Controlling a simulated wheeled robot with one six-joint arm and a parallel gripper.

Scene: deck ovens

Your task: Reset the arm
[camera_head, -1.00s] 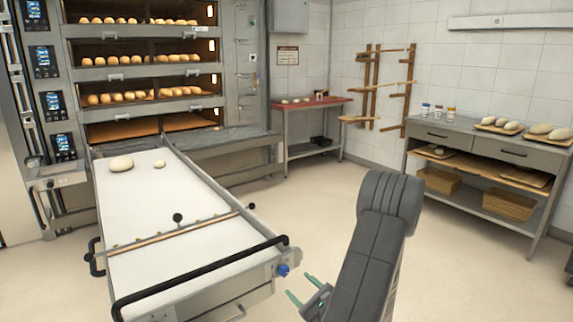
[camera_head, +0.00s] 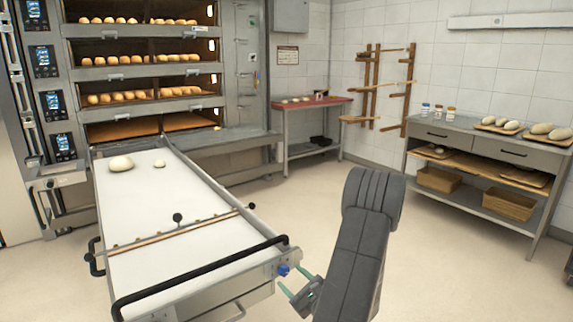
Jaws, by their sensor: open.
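My arm rises in the lower middle of the head view, bent at its elbow, in front of the floor. My gripper (camera_head: 292,284) is low beside the loader's front right corner, near its blue knob (camera_head: 283,270). Its two green fingers are apart, with nothing seen between them. The picture does not show whether a finger touches the loader.
The white loader table (camera_head: 150,215) runs to the deck oven (camera_head: 140,75); two dough pieces (camera_head: 121,163) lie at its far end. A black handle bar (camera_head: 200,268) spans its front. A workbench (camera_head: 480,150) stands right. The floor between is clear.

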